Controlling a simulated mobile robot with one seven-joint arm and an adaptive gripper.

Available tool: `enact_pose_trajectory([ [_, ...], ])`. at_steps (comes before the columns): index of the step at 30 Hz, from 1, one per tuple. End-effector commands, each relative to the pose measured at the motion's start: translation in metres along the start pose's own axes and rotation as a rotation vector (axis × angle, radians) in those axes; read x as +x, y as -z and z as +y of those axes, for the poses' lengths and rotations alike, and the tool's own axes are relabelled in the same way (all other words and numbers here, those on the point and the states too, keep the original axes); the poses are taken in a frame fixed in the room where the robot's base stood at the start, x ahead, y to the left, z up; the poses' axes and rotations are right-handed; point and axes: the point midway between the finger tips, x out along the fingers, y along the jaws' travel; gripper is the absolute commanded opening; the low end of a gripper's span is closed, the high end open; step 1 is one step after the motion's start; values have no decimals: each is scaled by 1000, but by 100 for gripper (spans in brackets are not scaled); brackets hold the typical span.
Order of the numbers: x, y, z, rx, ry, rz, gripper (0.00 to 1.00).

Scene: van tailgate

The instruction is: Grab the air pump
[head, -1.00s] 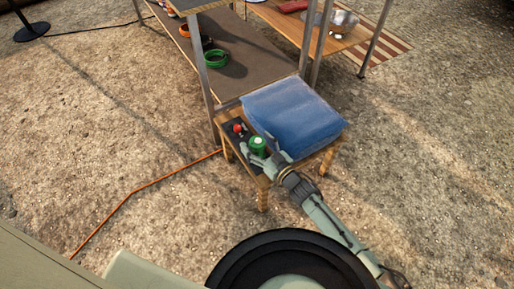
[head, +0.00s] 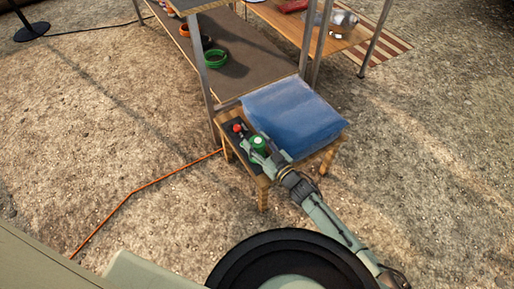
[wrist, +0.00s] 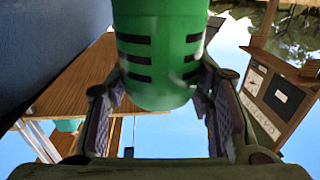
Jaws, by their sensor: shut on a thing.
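The air pump (head: 258,141) is a green cylinder with a white top in the head view. It is upright at the front left of a small wooden stool, beside a blue cushion. In the wrist view the green body (wrist: 160,45) with black slots fills the space between the fingers. My gripper (head: 262,150) is shut on it, with one finger on each side in the wrist view (wrist: 160,92). The pump's lower part is hidden by the gripper in the head view.
The blue cushion (head: 292,115) covers most of the stool. A red-topped item (head: 238,128) sits on a dark surface just left of the pump. A shelf unit (head: 240,62) with a green ring (head: 215,58) stands behind. An orange cord (head: 140,188) crosses the ground at left.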

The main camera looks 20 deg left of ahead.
Motion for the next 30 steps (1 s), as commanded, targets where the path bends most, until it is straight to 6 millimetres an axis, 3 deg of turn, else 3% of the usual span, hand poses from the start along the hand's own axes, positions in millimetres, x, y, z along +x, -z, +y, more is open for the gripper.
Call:
enact_pose_trajectory([
  [9,0,1,0,0,1,2,3],
  [17,0,6,0,-1,0,2,3],
  [24,0,37,0,-3,2,5,3],
  [30,-40,40,-12,-2,-5,1,3],
])
